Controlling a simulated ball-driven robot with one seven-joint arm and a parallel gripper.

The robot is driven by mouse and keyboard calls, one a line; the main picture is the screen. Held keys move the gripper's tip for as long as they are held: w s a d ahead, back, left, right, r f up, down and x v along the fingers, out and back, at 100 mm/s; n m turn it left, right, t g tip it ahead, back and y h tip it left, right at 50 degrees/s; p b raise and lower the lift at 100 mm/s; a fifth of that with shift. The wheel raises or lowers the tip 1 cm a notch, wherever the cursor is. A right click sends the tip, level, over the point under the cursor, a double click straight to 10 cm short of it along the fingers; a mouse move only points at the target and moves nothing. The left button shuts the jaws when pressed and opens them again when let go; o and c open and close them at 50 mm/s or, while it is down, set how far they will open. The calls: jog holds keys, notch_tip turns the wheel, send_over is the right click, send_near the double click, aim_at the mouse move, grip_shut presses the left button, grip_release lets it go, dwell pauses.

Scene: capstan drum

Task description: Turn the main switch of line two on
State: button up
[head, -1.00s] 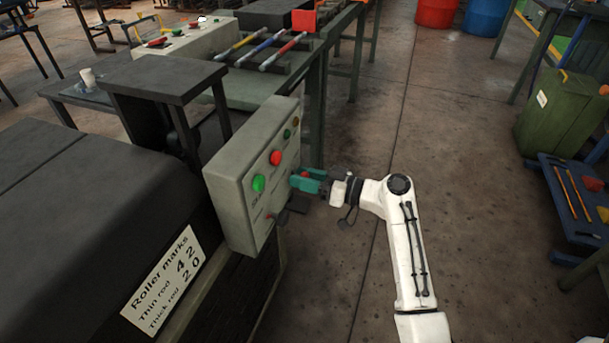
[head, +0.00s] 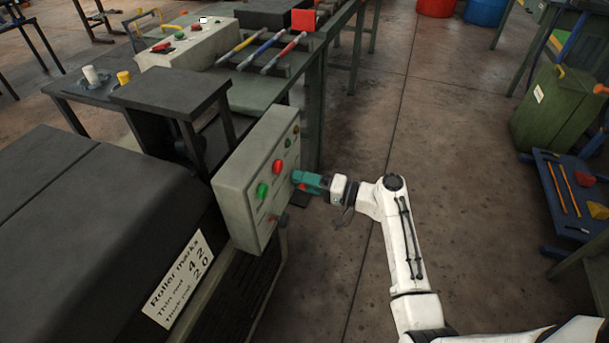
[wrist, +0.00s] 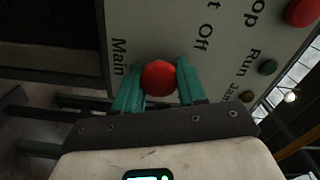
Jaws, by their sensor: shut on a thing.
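A pale grey control box (head: 238,185) stands at the near end of the bench, its button face turned right. My gripper (head: 303,179), with teal fingers, reaches it from the right. In the wrist view my gripper (wrist: 160,85) is shut on a round red knob (wrist: 159,78), one finger on each side. The word "Main" is printed beside the knob, and "Off" is above it. The knob's base and the switch's pointing direction are hidden. No line number can be read on the box.
The box also bears a green button (head: 262,191) and a red button (head: 278,167). A dark roller machine with a "Roller marks" sign (head: 180,278) is at left. A second console (head: 190,46) stands behind.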

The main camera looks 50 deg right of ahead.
jog(key=shift+d+r+m+p, duration=0.15)
jog(key=shift+m+p, duration=0.95)
jog(key=shift+m, duration=0.8)
jog(key=o, duration=1)
jog(key=shift+f, duration=0.2)
jog(key=v, duration=1)
jog(key=shift+s+d, duration=0.15)
jog(key=shift+s, duration=0.2)
